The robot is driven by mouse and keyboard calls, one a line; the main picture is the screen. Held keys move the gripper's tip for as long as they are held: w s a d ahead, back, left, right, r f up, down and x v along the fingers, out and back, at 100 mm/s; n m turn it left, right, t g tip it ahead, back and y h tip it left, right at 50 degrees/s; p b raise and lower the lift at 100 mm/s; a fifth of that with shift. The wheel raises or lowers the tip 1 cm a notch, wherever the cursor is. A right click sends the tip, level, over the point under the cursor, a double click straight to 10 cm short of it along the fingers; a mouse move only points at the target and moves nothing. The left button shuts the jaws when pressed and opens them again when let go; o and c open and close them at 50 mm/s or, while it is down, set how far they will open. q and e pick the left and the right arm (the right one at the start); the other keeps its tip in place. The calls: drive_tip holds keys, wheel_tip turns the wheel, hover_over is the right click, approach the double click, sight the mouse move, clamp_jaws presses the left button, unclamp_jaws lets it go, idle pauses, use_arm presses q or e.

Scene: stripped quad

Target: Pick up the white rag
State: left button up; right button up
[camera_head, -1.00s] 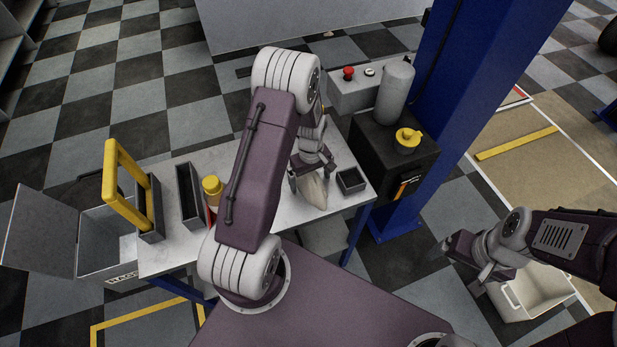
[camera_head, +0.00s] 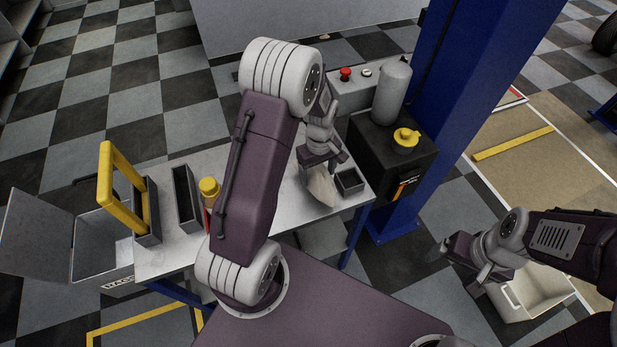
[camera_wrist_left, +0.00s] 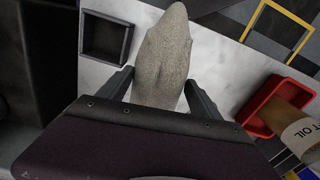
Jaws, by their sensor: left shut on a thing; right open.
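The white rag (camera_head: 321,186) is a bunched, off-white cloth hanging below my left gripper (camera_head: 320,165) over the right part of the table (camera_head: 290,212). In the left wrist view the rag (camera_wrist_left: 163,55) stands between the two fingers of my left gripper (camera_wrist_left: 160,88), which is shut on it. Whether its lower end still touches the table is hard to tell. My right gripper (camera_head: 462,252) is open and empty at the right, away from the table.
A small dark open box (camera_head: 350,183) sits just right of the rag. A yellow-topped bottle (camera_head: 209,190), a dark narrow bin (camera_head: 187,198) and a yellow-handled tray (camera_head: 147,225) stand on the left of the table. A black cabinet (camera_head: 390,155) and blue post (camera_head: 450,90) are at the right.

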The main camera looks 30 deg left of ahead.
use_arm(q)
drive_tip(key=d+r, duration=0.5)
drive_tip(key=d, duration=0.3)
drive_tip(key=shift+w+d+b, duration=0.35)
drive_tip(key=shift+r, duration=0.1)
